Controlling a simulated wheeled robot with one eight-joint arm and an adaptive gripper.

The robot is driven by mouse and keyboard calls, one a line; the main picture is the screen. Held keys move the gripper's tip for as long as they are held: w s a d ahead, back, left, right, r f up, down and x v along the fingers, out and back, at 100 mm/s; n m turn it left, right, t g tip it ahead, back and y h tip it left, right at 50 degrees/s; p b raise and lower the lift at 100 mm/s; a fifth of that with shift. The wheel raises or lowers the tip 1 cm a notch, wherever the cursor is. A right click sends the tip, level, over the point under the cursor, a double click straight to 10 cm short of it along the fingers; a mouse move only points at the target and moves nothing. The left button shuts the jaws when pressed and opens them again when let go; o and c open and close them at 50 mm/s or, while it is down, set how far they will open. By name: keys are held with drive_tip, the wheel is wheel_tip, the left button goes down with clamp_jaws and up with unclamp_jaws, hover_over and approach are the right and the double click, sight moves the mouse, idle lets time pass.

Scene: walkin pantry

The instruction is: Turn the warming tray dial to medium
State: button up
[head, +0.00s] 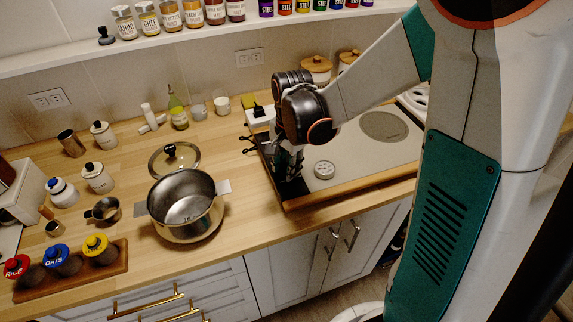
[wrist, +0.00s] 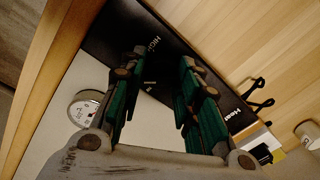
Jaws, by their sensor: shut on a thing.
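The warming tray (head: 352,172) is a pale flat plate with a wooden front edge, set on the counter. A black control strip (wrist: 112,28) runs along its left side, with white lettering that includes "HIGH" and "Heat". My gripper (head: 290,168) points down over this strip. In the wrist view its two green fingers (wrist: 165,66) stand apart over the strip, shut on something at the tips. I take this to be the dial, which is dark and mostly hidden there. I cannot read its setting.
A round white gauge (head: 323,169) lies on the tray beside my gripper; it also shows in the wrist view (wrist: 86,108). A steel pot (head: 186,206) stands to the left. Black hooks (head: 247,142) lie at the strip's outer edge.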

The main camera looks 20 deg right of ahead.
drive_tip(key=o, duration=1.1)
drive_tip(key=shift+r, duration=0.1)
drive_tip(key=r, duration=0.8)
drive_tip(key=s+r, duration=0.1)
drive_tip(key=r, duration=0.2)
drive_tip(key=shift+d+r, duration=0.15)
drive_tip(key=shift+r, duration=0.25)
